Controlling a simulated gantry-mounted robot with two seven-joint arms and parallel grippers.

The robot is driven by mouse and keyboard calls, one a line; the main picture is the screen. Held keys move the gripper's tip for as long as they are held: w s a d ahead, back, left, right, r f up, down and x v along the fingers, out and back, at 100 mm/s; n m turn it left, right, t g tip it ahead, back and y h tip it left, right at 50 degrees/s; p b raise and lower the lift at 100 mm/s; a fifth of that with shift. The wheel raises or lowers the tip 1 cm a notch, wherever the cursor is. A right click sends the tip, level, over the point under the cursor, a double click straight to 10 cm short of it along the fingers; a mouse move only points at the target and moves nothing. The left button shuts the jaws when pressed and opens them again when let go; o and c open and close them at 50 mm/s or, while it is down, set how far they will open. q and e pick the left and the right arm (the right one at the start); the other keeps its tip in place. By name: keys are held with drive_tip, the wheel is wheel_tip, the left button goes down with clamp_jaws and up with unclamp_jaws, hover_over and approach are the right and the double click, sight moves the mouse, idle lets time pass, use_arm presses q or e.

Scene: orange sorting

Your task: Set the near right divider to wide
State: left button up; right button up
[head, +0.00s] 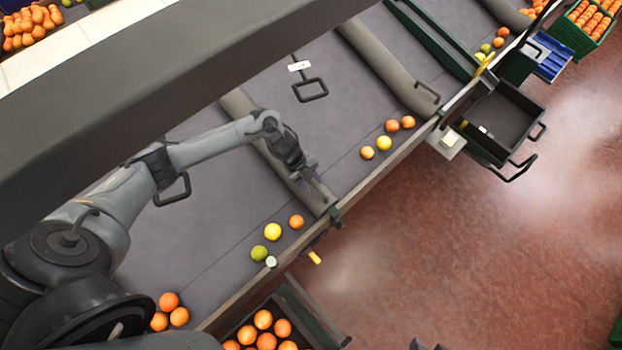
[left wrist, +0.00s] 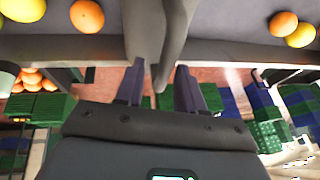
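A grey padded divider (head: 268,150) runs across the dark sorting table (head: 220,200) down to its front rail. Another grey padded divider (head: 382,62) lies further right, with a black handle at its front end. I cannot tell for sure which one the task names. My left gripper (head: 316,184) is over the front end of the first divider. In the left wrist view, the fingers of the left gripper (left wrist: 159,90) stand apart, with the divider's end (left wrist: 158,35) reaching between them and gaps beside it. Whether a finger touches it is unclear. My right gripper is not in view.
Oranges and yellow-green fruit (head: 272,231) lie along the front rail (head: 385,170) on both sides of the divider. A yellow tab (head: 314,257) sticks out below the rail. A crate of oranges (head: 264,320) stands at the front. The red floor to the right is mostly clear.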

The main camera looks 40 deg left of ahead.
use_arm(q)
drive_tip(key=shift+o, duration=0.2)
drive_tip(key=shift+w, duration=0.1)
drive_tip(key=shift+a+r, duration=0.1)
drive_tip(key=shift+r, duration=0.1)
drive_tip(key=v, duration=1)
drive_tip(key=shift+r, duration=0.15)
